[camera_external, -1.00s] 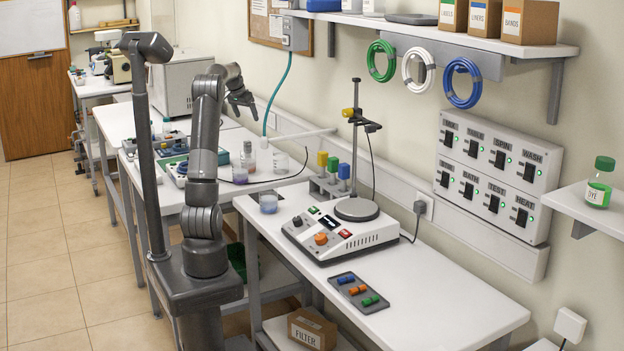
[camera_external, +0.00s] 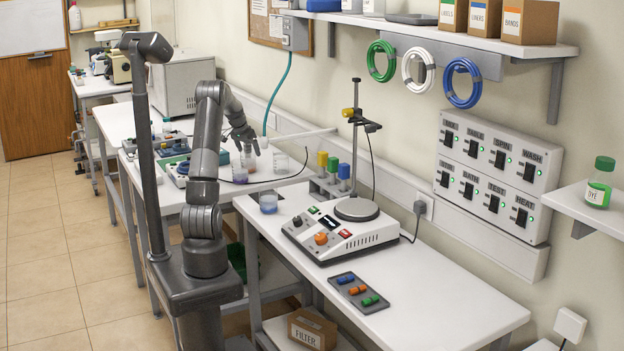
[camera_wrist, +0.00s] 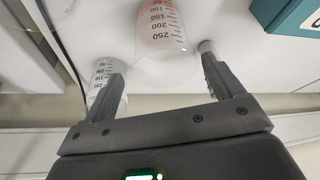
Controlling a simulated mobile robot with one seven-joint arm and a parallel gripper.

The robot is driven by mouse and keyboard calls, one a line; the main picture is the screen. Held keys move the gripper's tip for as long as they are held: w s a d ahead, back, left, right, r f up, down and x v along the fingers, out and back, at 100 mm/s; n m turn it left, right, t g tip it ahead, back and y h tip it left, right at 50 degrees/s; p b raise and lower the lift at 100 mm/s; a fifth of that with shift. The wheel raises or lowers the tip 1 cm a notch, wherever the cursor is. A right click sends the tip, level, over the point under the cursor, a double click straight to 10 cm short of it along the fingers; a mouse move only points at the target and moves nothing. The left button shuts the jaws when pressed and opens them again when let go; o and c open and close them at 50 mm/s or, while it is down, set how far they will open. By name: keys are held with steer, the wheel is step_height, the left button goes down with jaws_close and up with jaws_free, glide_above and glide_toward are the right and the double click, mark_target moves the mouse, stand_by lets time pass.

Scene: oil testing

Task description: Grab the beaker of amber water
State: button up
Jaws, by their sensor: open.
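A clear graduated beaker with orange-amber liquid (camera_wrist: 162,30) is at the top middle of the wrist view, lying between the lines of my two fingers and beyond their tips. In the external view the amber beaker (camera_external: 249,162) stands on the far white bench, just under my gripper. My gripper (camera_external: 247,143) is open and empty, pointing down above that beaker. In the wrist view its fingers (camera_wrist: 160,68) are spread wide, with the beaker's rim near the gap.
A clear beaker (camera_external: 281,162) stands to the right; a smaller graduated vessel (camera_wrist: 104,72) is partly behind my left finger. A purple-tinted beaker (camera_external: 240,175) stands nearby. A teal box (camera_wrist: 290,18) is at the wrist view's upper right.

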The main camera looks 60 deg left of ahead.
mark_target(250, 158)
steer(key=x, duration=0.5)
steer(key=shift+s+a+f, duration=0.2)
steer(key=shift+s+a, duration=0.05)
steer(key=shift+s, duration=0.1)
steer(key=shift+c, duration=0.3)
steer(key=c, duration=1.2)
